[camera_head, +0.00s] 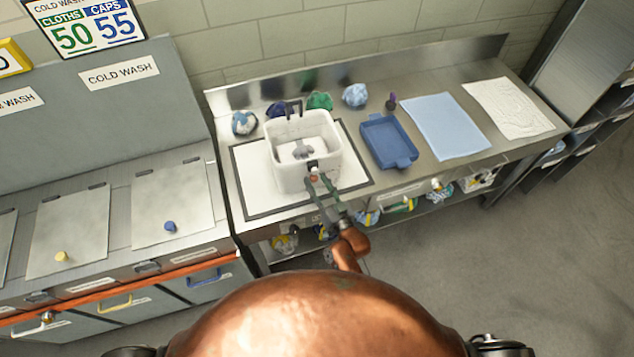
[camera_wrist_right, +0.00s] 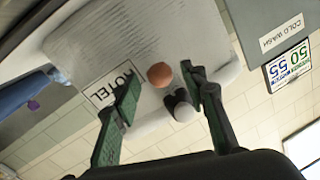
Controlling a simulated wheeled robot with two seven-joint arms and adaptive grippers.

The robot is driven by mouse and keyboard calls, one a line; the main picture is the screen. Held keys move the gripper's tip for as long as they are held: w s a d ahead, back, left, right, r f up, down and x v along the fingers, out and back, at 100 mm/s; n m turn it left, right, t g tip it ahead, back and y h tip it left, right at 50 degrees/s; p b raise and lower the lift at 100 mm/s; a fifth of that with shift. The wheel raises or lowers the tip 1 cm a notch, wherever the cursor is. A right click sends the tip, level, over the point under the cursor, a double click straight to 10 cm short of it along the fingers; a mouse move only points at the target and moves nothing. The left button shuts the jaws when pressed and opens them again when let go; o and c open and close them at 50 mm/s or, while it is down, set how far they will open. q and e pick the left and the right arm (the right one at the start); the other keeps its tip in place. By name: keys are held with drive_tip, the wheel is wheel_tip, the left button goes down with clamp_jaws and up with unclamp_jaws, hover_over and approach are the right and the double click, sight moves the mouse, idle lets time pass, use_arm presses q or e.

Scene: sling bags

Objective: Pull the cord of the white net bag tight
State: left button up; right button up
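The white net bag (camera_head: 287,178) stands upright and open-topped on a white mat on the counter, with small grey items inside. Its pale mesh side (camera_wrist_right: 120,40) fills the upper part of the right wrist view, with a printed label. A reddish-brown bead (camera_wrist_right: 160,75) and a dark cord stopper with a white end (camera_wrist_right: 182,107) show at the bag's front. My right gripper (camera_head: 319,182) is at the front rim, fingers apart. In the wrist view the bead lies between the fingertips in the picture; contact cannot be told. The cord itself is not clear. My left gripper is not in view.
The white mat (camera_head: 250,195) has a dark border. Behind the bag lie several coloured bundles, including a green one (camera_head: 320,100). To the right are a blue tray (camera_head: 388,142), a light blue cloth (camera_head: 445,126) and a white cloth (camera_head: 508,108). Lidded bins stand left.

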clamp_jaws()
idle(0.4)
